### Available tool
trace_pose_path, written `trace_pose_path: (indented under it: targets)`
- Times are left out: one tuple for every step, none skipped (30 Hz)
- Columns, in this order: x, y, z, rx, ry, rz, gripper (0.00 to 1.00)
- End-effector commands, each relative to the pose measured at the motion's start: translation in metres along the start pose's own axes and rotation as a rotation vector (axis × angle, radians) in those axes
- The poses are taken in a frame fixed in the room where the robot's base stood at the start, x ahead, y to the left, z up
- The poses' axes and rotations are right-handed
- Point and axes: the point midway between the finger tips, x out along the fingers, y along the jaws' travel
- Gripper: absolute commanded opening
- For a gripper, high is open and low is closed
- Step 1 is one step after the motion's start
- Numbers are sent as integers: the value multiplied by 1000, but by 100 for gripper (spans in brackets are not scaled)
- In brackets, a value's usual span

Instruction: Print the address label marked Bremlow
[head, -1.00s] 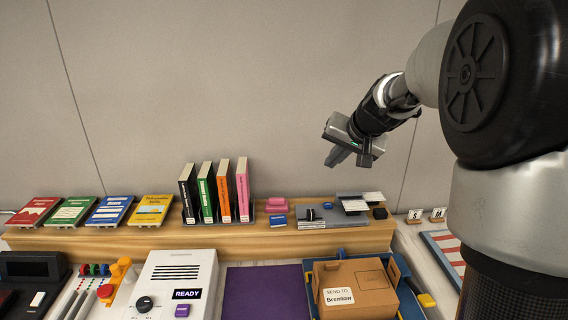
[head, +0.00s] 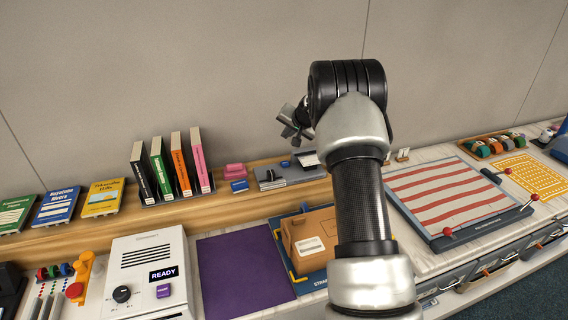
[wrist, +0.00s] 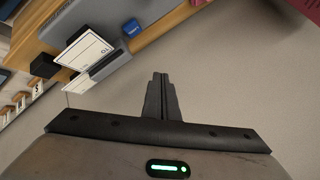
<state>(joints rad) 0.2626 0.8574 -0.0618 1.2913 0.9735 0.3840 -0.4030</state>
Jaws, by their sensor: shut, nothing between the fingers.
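My gripper (head: 292,128) is raised in front of the wall, above the wooden shelf, partly hidden by my own arm. In the wrist view its fingers (wrist: 160,88) are together with nothing between them. A cardboard box (head: 299,229) with a white label (head: 310,246) lies at bench level; the label's text is too small to read now. A white machine (head: 146,245) has a READY display (head: 163,274), a black dial (head: 122,294) and a purple button (head: 163,291). A grey device (head: 289,178) sits on the shelf; white cards (wrist: 83,50) show beside it in the wrist view.
Upright books (head: 178,165) stand on the shelf (head: 90,228), with flat books to their left. A purple mat (head: 243,276) lies bare beside the machine. A red-striped board (head: 455,205) is at right. My arm hides part of the bench.

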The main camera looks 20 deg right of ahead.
Motion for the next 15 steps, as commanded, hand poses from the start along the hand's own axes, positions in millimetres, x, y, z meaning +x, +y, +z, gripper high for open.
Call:
trace_pose_path:
  targets:
    - [0,0,0,0,-1,0,0]
    - [0,0,0,0,-1,0,0]
    - [1,0,1,0,-1,0,0]
    - [1,1,2,0,-1,0,0]
    - [2,2,2,0,-1,0,0]
    - [4,3,4,0,-1,0,0]
    - [6,4,5,1,-2,0,0]
    - [8,6,6,2,-2,0,0]
    - [11,8,9,2,-3,0,0]
    - [14,10,11,1,-4,0,0]
    - [17,13,13,2,-4,1,0]
    - [20,16,16,3,-3,2,0]
    - [24,18,19,3,-3,2,0]
    - [29,22,23,2,-4,1,0]
    - [33,24,26,2,-4,0,0]
